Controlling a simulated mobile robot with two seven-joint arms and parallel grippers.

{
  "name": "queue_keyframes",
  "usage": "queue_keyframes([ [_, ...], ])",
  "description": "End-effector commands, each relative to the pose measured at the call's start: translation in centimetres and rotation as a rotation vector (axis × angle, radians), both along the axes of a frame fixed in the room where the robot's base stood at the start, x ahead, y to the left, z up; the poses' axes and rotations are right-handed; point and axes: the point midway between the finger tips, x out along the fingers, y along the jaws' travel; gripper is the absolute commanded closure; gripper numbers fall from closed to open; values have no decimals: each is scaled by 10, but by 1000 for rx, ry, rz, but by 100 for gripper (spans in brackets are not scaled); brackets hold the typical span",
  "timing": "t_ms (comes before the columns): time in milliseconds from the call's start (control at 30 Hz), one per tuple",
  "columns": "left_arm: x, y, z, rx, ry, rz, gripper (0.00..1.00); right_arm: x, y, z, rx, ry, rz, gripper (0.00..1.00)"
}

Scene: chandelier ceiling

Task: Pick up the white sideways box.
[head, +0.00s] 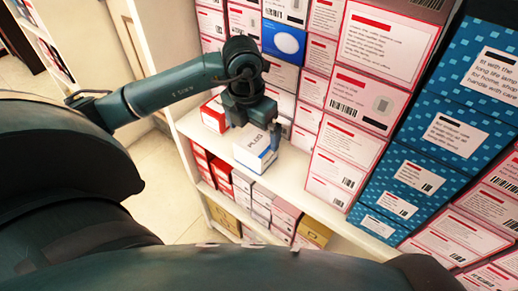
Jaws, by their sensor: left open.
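A white box (252,151) with dark lettering and a blue lower edge lies on the white shelf near its front edge, turned at an angle. My left gripper (266,138) is open at the box, its fingers pointing down. One finger shows at the right side of the box; the other is hard to make out. I cannot tell whether the fingers touch it. My right gripper is not in view.
Stacked pink-and-white boxes (345,150) and blue boxes (435,140) stand close on the right. A red box (214,114) sits left on the same shelf (300,176). Smaller boxes (240,185) fill the shelf below. Floor (165,190) shows at left.

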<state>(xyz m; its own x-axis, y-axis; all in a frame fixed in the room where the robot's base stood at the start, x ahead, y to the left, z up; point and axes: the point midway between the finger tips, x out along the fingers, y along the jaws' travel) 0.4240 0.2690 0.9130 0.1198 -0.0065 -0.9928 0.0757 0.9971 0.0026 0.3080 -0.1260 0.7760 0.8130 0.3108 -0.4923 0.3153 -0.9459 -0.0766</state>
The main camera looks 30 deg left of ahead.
Motion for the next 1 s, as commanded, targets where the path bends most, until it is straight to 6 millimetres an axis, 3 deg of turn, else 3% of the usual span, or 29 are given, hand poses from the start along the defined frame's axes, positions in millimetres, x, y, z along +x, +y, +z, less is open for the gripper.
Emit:
queue_keyframes([
  [100,2,-1,-18,-3,2,-1,0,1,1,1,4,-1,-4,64],
  [333,3,-2,-34,-2,2,-1,0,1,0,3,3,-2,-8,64],
  [600,7,-4,-72,-5,2,-2,0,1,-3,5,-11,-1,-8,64],
  [900,8,-4,-79,-3,-1,-3,0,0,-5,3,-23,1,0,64],
  [1000,8,-4,-78,-3,-1,-3,7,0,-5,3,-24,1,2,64],
])
